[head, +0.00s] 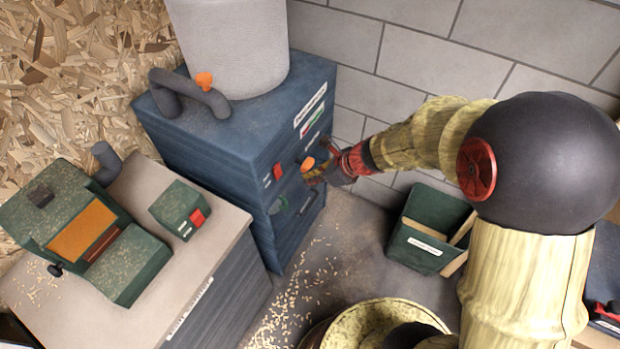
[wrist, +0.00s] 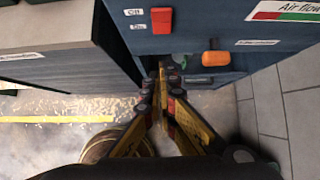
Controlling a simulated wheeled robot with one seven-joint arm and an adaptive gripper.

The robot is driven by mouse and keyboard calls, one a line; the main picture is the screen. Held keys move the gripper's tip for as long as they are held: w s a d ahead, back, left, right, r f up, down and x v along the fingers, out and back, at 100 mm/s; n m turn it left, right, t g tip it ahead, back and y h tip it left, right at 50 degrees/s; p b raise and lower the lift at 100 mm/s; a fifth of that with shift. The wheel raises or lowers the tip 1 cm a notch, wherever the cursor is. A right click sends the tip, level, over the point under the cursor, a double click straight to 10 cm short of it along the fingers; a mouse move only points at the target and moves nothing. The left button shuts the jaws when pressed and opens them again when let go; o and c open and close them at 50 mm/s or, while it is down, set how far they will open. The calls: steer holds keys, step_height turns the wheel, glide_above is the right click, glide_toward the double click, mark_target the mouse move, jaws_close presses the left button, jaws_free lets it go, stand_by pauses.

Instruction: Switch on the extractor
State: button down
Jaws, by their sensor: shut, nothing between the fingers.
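The extractor is a blue cabinet (head: 215,150) with a pale grey drum (head: 230,45) on top. On its front is a red switch (head: 278,172), which also shows in the wrist view (wrist: 162,20) beside "Off" and "On" labels. An orange knob (head: 308,164) sits to its right and shows in the wrist view (wrist: 216,58). My gripper (head: 312,182) is shut and empty in front of the panel. In the wrist view my fingertips (wrist: 163,68) are below the red switch and left of the orange knob. I cannot tell whether they touch the panel.
A workbench (head: 215,225) with a green machine (head: 90,230) and a small green box (head: 179,209) stands to the left. A green bin (head: 428,228) stands by the wall to the right. Wood chips (head: 300,300) lie on the floor between.

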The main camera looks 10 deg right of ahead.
mark_target(277, 171)
steer(key=w+a+f+b, duration=0.3)
steer(key=w+a+f, duration=0.2)
steer(key=a+f, duration=0.1)
steer(key=shift+a, duration=0.25)
steer(key=shift+w+a+f, duration=0.2)
steer(key=shift+w+a, duration=0.1)
steer(key=shift+r, duration=0.15)
steer(key=shift+r+p, duration=0.7)
